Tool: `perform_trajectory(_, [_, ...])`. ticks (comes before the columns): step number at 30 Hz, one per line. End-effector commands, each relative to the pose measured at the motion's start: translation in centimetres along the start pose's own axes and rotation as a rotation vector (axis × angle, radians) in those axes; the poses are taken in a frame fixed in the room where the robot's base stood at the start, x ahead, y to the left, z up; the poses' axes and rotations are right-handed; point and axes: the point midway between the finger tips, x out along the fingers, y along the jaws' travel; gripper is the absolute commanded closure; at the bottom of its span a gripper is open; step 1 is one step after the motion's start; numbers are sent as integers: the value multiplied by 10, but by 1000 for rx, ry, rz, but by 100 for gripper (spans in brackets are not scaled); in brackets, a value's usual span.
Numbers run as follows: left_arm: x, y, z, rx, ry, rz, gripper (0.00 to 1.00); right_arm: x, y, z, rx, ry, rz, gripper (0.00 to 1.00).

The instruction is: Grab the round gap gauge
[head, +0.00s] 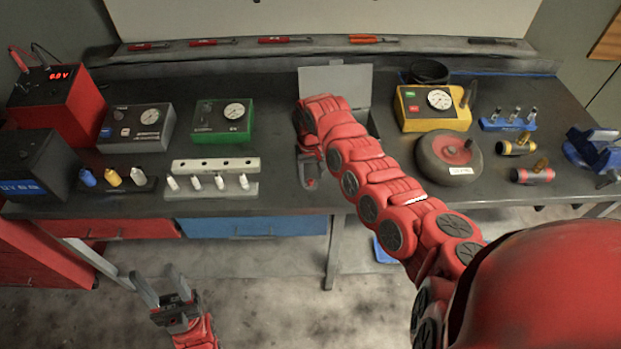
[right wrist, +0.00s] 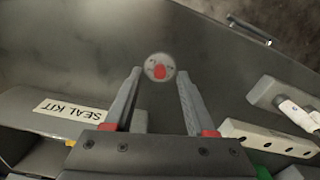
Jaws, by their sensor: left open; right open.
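The round gap gauge (right wrist: 160,67) is a small grey disc with a red centre, lying on the dark bench top in the right wrist view. In the head view, a bit of it shows at my right gripper's tips (head: 310,184), mostly hidden by the gripper. My right gripper (right wrist: 158,74) is open, its two fingers pointing at the disc, one tip on either side of it in the picture. I cannot tell whether they touch it. My left gripper (head: 160,287) is open and empty, low over the floor in front of the bench.
A seal kit box with an open lid (head: 335,80) stands behind my right arm; its label (right wrist: 72,110) shows in the right wrist view.

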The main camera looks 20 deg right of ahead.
Motion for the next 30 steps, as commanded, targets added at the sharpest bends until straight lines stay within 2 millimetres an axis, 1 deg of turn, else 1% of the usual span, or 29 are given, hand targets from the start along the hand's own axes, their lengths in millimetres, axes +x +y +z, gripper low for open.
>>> perform_trajectory(1, [4, 0, 0, 0, -1, 0, 50, 4, -1, 1, -2, -3, 2, 44])
perform_trajectory(4, [5, 0, -1, 0, -1, 0, 50, 13, 0, 1, -1, -2, 2, 44])
perform_trajectory(11, [4, 0, -1, 0, -1, 0, 50, 16, 0, 0, 0, 1, 0, 44])
perform_trajectory(12, [4, 0, -1, 0, -1, 0, 50, 16, 0, 0, 0, 1, 0, 48])
perform_trajectory(14, [4, 0, -1, 0, -1, 0, 50, 16, 0, 0, 0, 1, 0, 59])
perform_trajectory(18, [4, 0, -1, 0, -1, 0, 50, 16, 0, 0, 0, 0, 0, 84])
perform_trajectory(21, [4, 0, -1, 0, -1, 0, 50, 16, 0, 0, 0, 0, 0, 100])
perform_trajectory(30, [4, 0, -1, 0, -1, 0, 50, 16, 0, 0, 0, 0, 0, 100])
